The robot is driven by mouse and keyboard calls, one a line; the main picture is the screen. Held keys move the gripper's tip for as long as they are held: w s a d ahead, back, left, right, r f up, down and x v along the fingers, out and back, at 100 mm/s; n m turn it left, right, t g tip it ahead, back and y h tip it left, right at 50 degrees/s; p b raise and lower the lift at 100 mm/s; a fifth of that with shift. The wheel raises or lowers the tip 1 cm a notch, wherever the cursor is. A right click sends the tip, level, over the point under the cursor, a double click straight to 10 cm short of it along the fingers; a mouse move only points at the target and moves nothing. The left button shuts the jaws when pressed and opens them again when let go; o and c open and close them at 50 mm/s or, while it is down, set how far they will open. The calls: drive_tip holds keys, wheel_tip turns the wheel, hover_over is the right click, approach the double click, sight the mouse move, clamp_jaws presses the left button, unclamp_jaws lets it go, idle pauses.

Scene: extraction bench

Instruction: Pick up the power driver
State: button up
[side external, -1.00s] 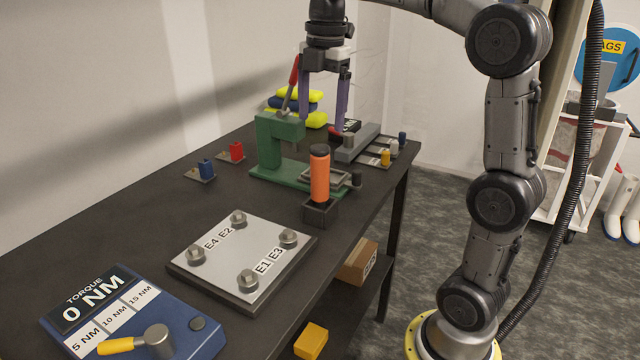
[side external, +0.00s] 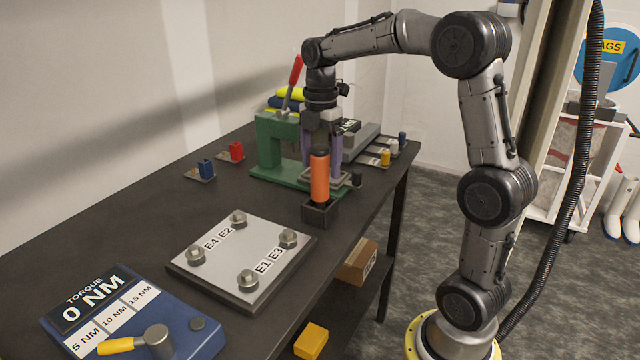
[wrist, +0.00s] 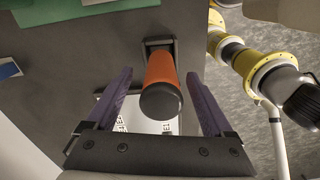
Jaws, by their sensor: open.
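The power driver (side external: 320,178) has an orange body with a black top and stands upright in a dark square holder (side external: 320,212) near the table's right edge. My gripper (side external: 322,168) is low behind the driver in the side view, its purple fingers partly hidden by it. In the wrist view the driver (wrist: 160,78) shows between the two spread purple fingers (wrist: 160,98), its black end towards the camera. The fingers are open and apart from the driver. I cannot tell exactly how far down the driver they reach.
A green press (side external: 270,145) with a red-handled lever stands just behind and left. A metal plate with bolts (side external: 240,262) lies in front, and a blue torque panel (side external: 140,320) at the front left. Small red and blue parts sit further left. The table between is clear.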

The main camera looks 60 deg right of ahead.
sight(320, 178)
drive_tip(key=shift+a+f, duration=0.15)
drive_tip(key=shift+f, duration=2.1)
drive_tip(key=shift+r, duration=0.1)
clamp_jaws()
